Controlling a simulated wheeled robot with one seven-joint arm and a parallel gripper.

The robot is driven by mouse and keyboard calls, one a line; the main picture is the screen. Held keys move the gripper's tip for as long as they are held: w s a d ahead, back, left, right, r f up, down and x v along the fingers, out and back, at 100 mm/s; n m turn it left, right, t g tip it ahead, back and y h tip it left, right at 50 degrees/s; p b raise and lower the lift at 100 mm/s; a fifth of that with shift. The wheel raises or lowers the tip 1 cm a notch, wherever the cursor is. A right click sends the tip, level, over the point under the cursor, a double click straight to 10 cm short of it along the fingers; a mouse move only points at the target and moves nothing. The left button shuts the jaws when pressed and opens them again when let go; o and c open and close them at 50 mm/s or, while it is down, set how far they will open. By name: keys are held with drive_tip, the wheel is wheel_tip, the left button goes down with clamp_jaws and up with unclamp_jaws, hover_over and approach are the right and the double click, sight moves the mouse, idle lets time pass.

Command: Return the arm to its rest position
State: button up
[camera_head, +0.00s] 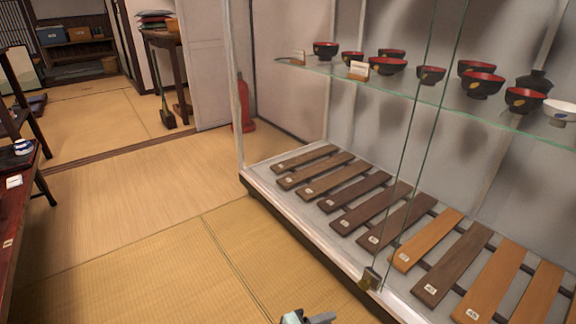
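A small part of my gripper (308,318) shows at the bottom edge, right of the middle, as a pale teal-grey piece with a dark grey part beside it. The rest of my gripper and arm is below the frame. It appears in front of the tatami floor (215,265), left of the glass display case's lower edge. Both fingertips cannot be made out, so I cannot tell whether it is open or shut, and I see nothing held in it.
A glass display case (300,220) fills the right side, with red-and-black bowls (388,66) on its glass shelf and wooden slats below. A dark red table (28,200) stands at the left edge. A red extinguisher (243,105) stands behind. The tatami between is clear.

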drive_tip(key=s+r+g+y+p, duration=0.2)
drive_tip(key=s+r+g+y, duration=0.25)
drive_tip(key=r, duration=0.75)
drive_tip(key=s+r+g+y+p, duration=0.2)
drive_tip(key=s+r+g+y, duration=0.3)
drive_tip(key=r, duration=0.7)
drive_tip(key=s+d+r+n+t+y+p, duration=0.1)
drive_tip(key=s+d+r+t+y, duration=0.15)
drive_tip(key=r, duration=0.65)
drive_tip(key=s+d+r+n+t+y+p, duration=0.1)
drive_tip(key=s+d+r+y+p, duration=0.2)
drive_tip(key=r, duration=0.6)
wheel_tip(320, 180, up, 37)
drive_tip(key=p, duration=3.6)
drive_tip(key=shift+s+r+p, duration=0.15)
drive_tip(key=shift+s+p, duration=0.15)
drive_tip(key=shift+s, duration=0.15)
